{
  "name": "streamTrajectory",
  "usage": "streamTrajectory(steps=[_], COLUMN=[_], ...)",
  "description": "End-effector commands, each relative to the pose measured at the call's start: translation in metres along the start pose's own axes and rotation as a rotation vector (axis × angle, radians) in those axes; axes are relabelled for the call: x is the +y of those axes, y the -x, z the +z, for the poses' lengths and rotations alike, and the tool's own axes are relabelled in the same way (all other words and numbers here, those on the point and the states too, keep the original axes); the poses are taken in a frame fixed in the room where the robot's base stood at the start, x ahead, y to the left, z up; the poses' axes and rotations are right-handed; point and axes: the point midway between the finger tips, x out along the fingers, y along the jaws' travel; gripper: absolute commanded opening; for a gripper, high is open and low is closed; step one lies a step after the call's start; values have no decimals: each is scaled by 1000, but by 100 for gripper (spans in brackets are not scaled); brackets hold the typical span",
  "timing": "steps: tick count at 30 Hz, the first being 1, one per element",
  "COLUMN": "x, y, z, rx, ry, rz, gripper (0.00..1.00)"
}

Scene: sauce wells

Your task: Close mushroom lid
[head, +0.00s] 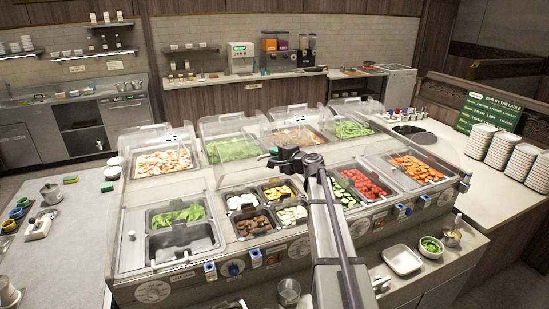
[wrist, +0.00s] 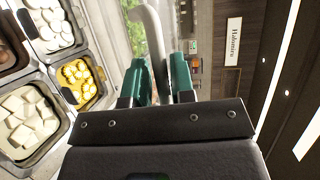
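My gripper (head: 285,155) is above the middle of the serving counter in the head view. In the wrist view its two green fingers (wrist: 160,80) stand a little apart, with a curved grey handle (wrist: 150,35) running between them; they appear closed on it. Which lid the handle belongs to is not clear. Brown pieces, likely mushrooms (head: 254,225), lie in a front-left pan of the middle station. Clear lids (head: 233,126) rise along the back of the counter. The lid over the mushroom pan is hard to make out.
Pans of white pieces (head: 292,217) and yellow pieces (head: 278,192) adjoin the brown ones. Red tomatoes (head: 364,183) and carrots (head: 416,168) sit to the right. A metal tray (head: 402,260) lies on the front ledge. Stacked plates (head: 498,148) stand far right.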

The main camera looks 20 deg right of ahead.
Motion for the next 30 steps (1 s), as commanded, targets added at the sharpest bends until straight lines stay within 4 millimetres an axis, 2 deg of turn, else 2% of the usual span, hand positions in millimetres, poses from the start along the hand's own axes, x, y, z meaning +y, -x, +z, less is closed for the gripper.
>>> streamTrajectory(steps=[3, 9, 17, 30], x=[0, 0, 0, 4], y=[-7, -7, -6, -4], z=[0, 0, 0, -2], rx=[0, 0, 0, 4], ry=[0, -1, -1, 1], rz=[0, 0, 0, -5], gripper=[23, 23, 0, 0])
